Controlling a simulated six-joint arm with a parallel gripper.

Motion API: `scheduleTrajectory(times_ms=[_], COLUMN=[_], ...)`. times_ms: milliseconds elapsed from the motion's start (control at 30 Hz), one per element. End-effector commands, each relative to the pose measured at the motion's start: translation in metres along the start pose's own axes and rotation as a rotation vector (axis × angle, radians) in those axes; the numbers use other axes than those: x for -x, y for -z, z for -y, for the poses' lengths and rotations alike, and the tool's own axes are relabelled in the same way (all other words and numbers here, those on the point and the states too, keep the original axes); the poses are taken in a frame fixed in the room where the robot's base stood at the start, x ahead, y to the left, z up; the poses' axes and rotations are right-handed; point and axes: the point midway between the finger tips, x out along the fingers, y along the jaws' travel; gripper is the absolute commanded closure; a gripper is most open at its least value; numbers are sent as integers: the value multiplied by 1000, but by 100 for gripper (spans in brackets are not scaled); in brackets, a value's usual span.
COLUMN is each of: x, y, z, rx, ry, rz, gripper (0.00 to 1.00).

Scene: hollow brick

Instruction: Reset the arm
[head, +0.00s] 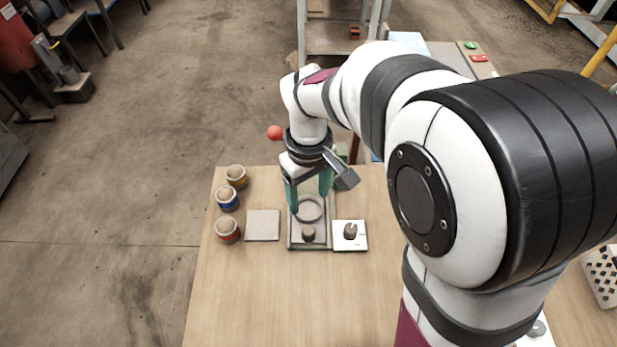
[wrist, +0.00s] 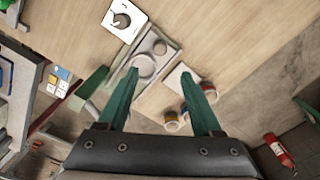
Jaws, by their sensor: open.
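My gripper (head: 309,196) has two green fingers and points down over a tray (head: 294,237) on the wooden table. In the wrist view my gripper (wrist: 162,80) is open, with nothing between its fingers. The tray holds a round ring (head: 309,209) and a small dark round piece (head: 308,234). The tray also shows in the wrist view (wrist: 168,58), with round pieces in it. My arm hides part of the table on the right in the head view.
Three banded cups, yellow (head: 237,177), blue (head: 227,199) and red (head: 228,231), stand at the table's left edge. A square pale plate (head: 263,225) lies left of the tray. A white panel with a dark knob (head: 350,235) lies right of it. The front table area is clear.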

Motion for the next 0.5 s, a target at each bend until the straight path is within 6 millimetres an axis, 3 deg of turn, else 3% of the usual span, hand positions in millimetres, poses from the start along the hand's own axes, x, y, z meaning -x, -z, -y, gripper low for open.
scheduleTrajectory(times_ms=[167, 500], x=[24, 26], y=[1, 0], z=[0, 0], rx=[0, 0], ry=[-1, 1], rz=[-2, 1], gripper=[33, 33])
